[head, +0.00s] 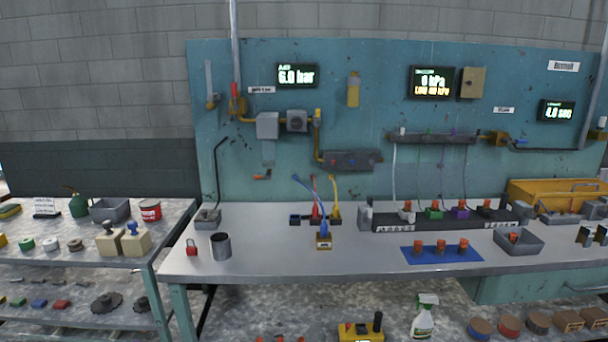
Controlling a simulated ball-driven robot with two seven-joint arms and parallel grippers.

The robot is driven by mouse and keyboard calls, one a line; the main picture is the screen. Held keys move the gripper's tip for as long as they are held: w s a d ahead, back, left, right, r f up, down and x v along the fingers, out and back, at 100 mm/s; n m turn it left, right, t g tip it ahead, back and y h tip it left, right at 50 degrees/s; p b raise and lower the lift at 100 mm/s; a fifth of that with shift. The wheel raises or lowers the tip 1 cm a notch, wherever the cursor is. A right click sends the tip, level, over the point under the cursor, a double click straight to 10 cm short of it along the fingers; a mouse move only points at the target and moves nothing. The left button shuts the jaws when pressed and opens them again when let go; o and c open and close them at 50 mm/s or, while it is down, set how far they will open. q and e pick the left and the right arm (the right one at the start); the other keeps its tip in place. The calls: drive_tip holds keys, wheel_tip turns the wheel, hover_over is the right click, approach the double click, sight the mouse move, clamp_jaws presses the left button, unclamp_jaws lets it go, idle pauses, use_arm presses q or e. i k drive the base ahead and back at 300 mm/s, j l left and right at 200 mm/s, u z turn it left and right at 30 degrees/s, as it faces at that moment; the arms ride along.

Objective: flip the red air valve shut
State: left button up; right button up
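The red air valve handle (234,90) is on the teal back panel at upper left, at the foot of a vertical grey pipe. The handle looks upright, in line with the pipe. A yellow-orange valve body or fitting (238,107) is just below it, and a yellow pipe leads right from there to grey boxes. The pressure display (297,75) to its right reads 6.0 bar. Neither of my grippers is in view, so nothing touches the valve.
A workbench (330,265) stands below the panel. A red padlock (191,247) and a dark metal cup (221,245) sit at its left front. A hooked black rod on a grey base (207,219) rises below the valve. The air before the valve looks clear.

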sight(236, 108)
drive_tip(key=i+j+z, duration=0.1)
drive_tip(key=i+j, duration=0.15)
drive_tip(key=i+j+z, duration=0.1)
drive_tip(key=i+j, duration=0.15)
drive_tip(key=j, duration=0.2)
drive_tip(key=i+j+z, duration=0.1)
drive_tip(key=i+j, duration=0.15)
drive_tip(key=i+j+z, duration=0.1)
drive_tip(key=i+j, duration=0.15)
drive_tip(key=j, duration=0.25)
